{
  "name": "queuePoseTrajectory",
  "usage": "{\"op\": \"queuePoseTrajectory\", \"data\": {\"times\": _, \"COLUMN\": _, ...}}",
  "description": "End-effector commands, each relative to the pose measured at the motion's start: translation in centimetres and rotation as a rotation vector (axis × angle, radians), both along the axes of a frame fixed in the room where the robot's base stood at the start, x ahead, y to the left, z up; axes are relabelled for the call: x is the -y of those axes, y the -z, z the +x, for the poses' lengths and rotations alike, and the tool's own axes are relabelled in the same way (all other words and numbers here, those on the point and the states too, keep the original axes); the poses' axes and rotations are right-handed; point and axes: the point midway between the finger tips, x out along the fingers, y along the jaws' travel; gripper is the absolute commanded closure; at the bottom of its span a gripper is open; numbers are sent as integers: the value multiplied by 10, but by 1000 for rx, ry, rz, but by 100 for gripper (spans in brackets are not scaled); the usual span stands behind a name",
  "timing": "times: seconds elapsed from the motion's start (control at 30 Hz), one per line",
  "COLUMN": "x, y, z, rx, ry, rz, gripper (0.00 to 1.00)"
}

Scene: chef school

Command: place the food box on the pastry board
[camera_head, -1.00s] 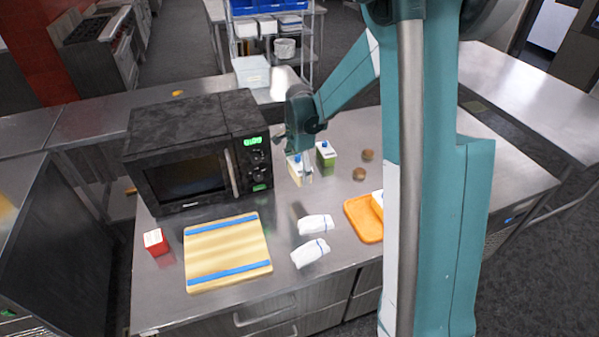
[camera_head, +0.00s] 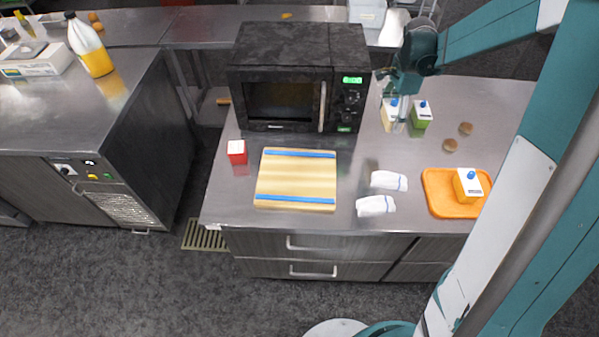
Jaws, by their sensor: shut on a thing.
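The pastry board (camera_head: 296,180), pale wood with a blue stripe near its far and near edges, lies flat and bare on the steel counter in front of the microwave. My gripper (camera_head: 400,124) points down right of the microwave. It is shut on a pale cream carton (camera_head: 388,117) with a blue cap, taken here as the food box. My fingers partly hide the carton, and I cannot tell whether it is lifted off the counter. A similar green carton (camera_head: 421,115) stands just to its right.
The black microwave (camera_head: 292,98) stands behind the board. A small red box (camera_head: 237,152) is left of the board. Two white cloths (camera_head: 376,206) lie to its right. Two brown round items (camera_head: 450,145) lie behind the tray.

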Motion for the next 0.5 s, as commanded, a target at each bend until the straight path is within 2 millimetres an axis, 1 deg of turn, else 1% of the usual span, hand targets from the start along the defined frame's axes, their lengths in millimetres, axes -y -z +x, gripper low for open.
{"op": "queuePoseTrajectory", "data": {"times": 0.03, "x": 0, "y": -12, "z": -1, "rx": 0, "ry": 0, "rz": 0, "gripper": 56}}
{"op": "queuePoseTrajectory", "data": {"times": 0.17, "x": 0, "y": -43, "z": -1, "rx": 0, "ry": 0, "rz": 0, "gripper": 56}}
{"op": "queuePoseTrajectory", "data": {"times": 0.3, "x": 0, "y": -80, "z": -1, "rx": 0, "ry": 0, "rz": 0, "gripper": 56}}
{"op": "queuePoseTrajectory", "data": {"times": 0.5, "x": 0, "y": -123, "z": 0, "rx": 0, "ry": 0, "rz": 0, "gripper": 56}}
